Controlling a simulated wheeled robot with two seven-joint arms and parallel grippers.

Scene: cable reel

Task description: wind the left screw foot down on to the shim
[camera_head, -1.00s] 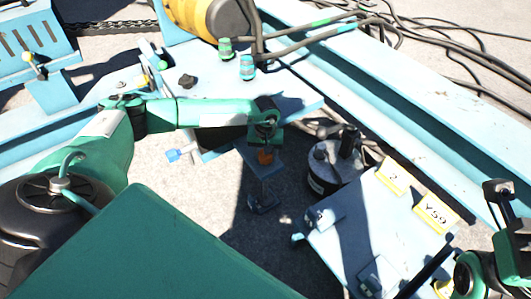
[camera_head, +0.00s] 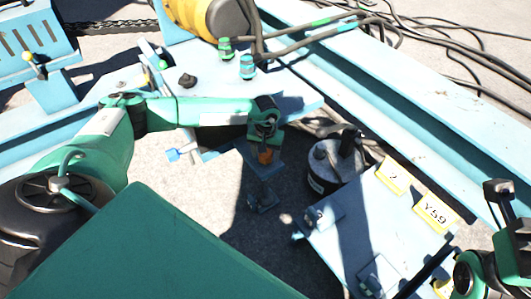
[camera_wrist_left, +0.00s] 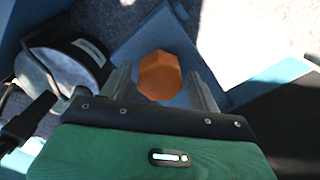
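In the left wrist view the orange head (camera_wrist_left: 160,76) lies between the two grey fingers of my left gripper (camera_wrist_left: 162,88). The fingers are apart, with a gap visible on each side of the head. A small dark blue piece (camera_head: 263,203) lies in shadow below the bracket; I cannot tell foot pad from shim there. My right gripper (camera_head: 497,192) is at the right edge, and its finger opening is unclear.
A round grey-and-black canister (camera_head: 325,170) stands right of the bracket. A pale blue plate with yellow labels (camera_head: 392,178) is at the lower right. A long blue beam (camera_head: 400,110) runs behind, with black cables (camera_head: 455,55) beyond. A yellow drum (camera_head: 200,15) is at the top.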

